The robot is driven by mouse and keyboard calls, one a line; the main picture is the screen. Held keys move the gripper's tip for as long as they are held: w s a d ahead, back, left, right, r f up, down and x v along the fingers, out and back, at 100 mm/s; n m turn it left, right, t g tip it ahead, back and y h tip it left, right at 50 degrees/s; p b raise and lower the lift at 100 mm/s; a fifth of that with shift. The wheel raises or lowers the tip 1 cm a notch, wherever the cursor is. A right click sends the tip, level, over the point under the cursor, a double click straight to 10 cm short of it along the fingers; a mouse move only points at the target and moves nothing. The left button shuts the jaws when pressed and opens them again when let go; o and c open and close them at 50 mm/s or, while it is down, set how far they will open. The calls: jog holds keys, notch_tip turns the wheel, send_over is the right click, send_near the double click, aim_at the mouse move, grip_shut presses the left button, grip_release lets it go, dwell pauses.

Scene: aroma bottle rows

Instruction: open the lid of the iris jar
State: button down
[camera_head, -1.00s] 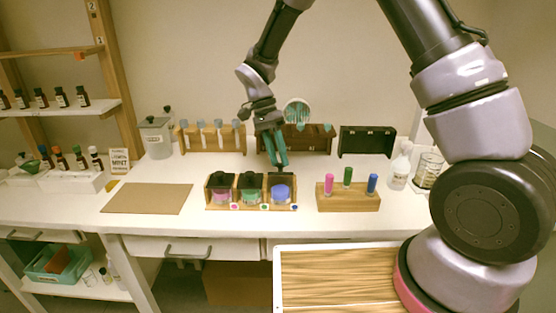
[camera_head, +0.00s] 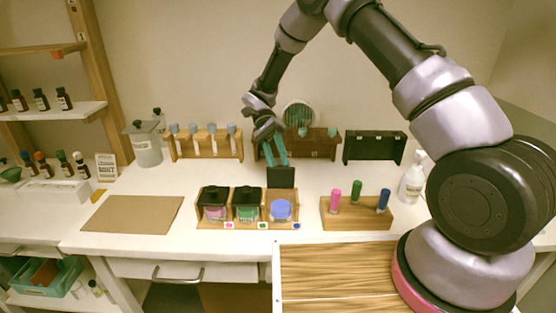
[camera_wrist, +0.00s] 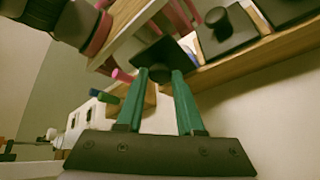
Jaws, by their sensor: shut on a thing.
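The rack's right-hand jar (camera_head: 281,210) has blue contents and stands uncovered in its slot. The names on the jars are too small to read. My gripper (camera_head: 276,163) is above and behind this jar, its teal fingers pointing down. It is shut on the knob of a square black lid (camera_head: 281,177), which hangs tilted above the rack's back edge, apart from the jar. In the wrist view the lid (camera_wrist: 150,57) shows at the tips of my gripper (camera_wrist: 161,75), with the knob between them.
Lidded pink (camera_head: 214,209) and green (camera_head: 248,207) jars fill the rack's other slots. A wooden block (camera_head: 356,213) with pink, green and blue vials stands to the right. A brown board (camera_head: 132,213) lies at left. Racks stand along the wall behind.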

jog(key=shift+w+f+g, duration=0.15)
jog(key=shift+g, duration=0.15)
dwell(0.4)
jog(key=c, duration=0.5)
grip_release()
jog(key=shift+w, duration=0.1)
jog(key=v, duration=1)
jog(key=shift+w+a, duration=0.1)
jog(key=shift+w, duration=0.2)
